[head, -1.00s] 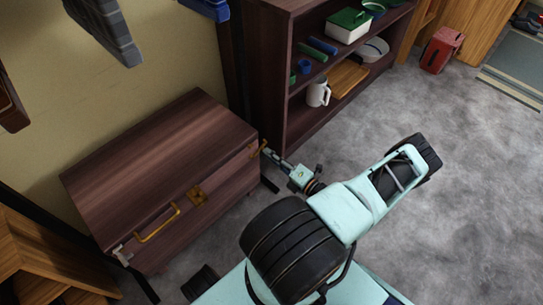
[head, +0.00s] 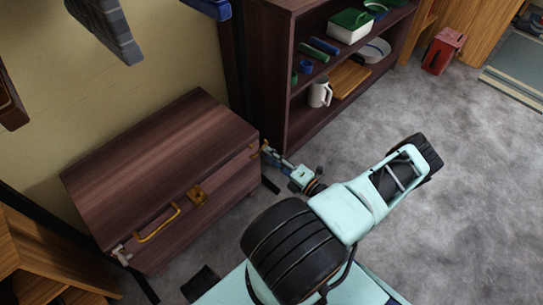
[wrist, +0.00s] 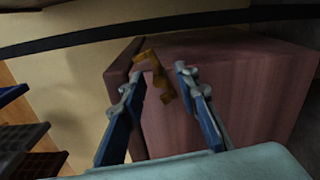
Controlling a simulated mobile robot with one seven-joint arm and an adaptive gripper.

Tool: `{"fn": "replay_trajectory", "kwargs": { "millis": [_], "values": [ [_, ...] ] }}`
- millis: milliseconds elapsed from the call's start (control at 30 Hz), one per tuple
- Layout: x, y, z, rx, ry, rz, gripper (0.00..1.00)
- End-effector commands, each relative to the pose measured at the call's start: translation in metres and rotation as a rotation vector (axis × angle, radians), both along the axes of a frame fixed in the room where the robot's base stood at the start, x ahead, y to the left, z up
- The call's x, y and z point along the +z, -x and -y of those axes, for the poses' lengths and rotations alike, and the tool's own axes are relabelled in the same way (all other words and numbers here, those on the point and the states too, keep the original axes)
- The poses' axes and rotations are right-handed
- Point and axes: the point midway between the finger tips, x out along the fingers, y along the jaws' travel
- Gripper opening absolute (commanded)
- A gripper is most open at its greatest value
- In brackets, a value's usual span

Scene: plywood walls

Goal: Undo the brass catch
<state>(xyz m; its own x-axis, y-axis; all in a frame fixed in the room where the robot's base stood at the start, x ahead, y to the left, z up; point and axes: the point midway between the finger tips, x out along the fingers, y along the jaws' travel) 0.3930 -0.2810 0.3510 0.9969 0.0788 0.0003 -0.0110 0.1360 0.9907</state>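A dark wooden chest (head: 165,160) stands against the wall with its lid down. The brass catch (head: 255,147) is at the right end of its front, just below the lid edge. My gripper (head: 270,152) is right at it and partly covers it. In the wrist view the brass catch (wrist: 160,78) shows between the two blue fingers of my gripper (wrist: 163,78). The fingers are apart, with gaps beside the catch. I cannot tell whether either finger touches it. A yellow handle (head: 158,224) and a brass plate (head: 197,195) are also on the front.
A pale metal fitting (head: 121,255) is at the chest's left end. A dark shelf unit (head: 272,70) with a mug (head: 319,93) and boxes stands close behind my gripper. Grey floor (head: 450,190) is clear to the right.

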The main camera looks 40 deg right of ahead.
Motion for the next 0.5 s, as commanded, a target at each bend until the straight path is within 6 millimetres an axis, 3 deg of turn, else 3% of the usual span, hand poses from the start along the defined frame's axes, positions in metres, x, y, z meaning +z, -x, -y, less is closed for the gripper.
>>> {"fn": "replay_trajectory", "kwargs": {
  "millis": [267, 500],
  "values": [
    [0.008, 0.001, 0.001, -0.001, 0.002, 0.0, 0.29],
    [0.045, 0.001, 0.001, 0.0, 0.002, 0.001, 0.29]
  ]
}}
